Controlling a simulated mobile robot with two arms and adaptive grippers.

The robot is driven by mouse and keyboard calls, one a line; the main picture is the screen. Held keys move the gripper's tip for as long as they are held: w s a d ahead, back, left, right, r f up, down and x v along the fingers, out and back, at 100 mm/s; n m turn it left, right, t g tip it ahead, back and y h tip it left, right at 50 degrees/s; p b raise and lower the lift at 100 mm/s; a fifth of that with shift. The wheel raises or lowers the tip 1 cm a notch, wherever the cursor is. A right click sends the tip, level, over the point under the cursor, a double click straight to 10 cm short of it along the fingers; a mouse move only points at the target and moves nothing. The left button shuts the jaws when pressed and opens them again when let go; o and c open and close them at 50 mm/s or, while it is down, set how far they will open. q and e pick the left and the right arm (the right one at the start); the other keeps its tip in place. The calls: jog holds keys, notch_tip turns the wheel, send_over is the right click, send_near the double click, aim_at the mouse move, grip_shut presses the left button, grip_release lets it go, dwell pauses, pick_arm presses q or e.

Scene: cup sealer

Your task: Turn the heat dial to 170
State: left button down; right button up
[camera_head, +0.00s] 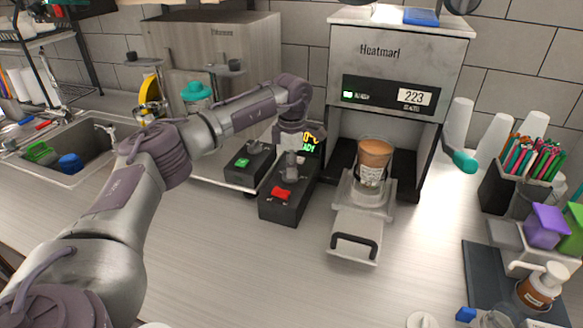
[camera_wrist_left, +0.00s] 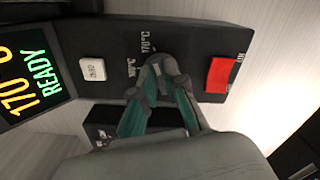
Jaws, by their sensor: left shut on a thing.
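The black control box (camera_head: 283,205) stands on the counter left of the cup sealer (camera_head: 385,45). Its display (camera_wrist_left: 28,75) reads 170 in yellow and READY in green in the left wrist view. My left gripper (camera_wrist_left: 160,72) is shut on the heat dial, between its fingertips on the box's face; the fingers hide most of the dial. Printed temperature marks, one reading 170°C (camera_wrist_left: 149,40), sit beside the fingertips. In the head view my left gripper (camera_head: 291,160) reaches down onto the box from above. My right gripper is not in view.
A red switch (camera_wrist_left: 219,75) and a white button (camera_wrist_left: 93,70) flank the fingertips. A filled cup (camera_head: 374,165) stands in the sealer's pulled-out tray (camera_head: 357,232). A lever with a teal handle (camera_head: 464,161) is at the sealer's right.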

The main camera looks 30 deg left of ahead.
pick_arm(q)
jog(key=shift+f, duration=0.15)
jog(key=c, duration=1.1)
grip_release()
jog(key=shift+s+d, duration=0.1)
notch_tip(320, 180, up, 12)
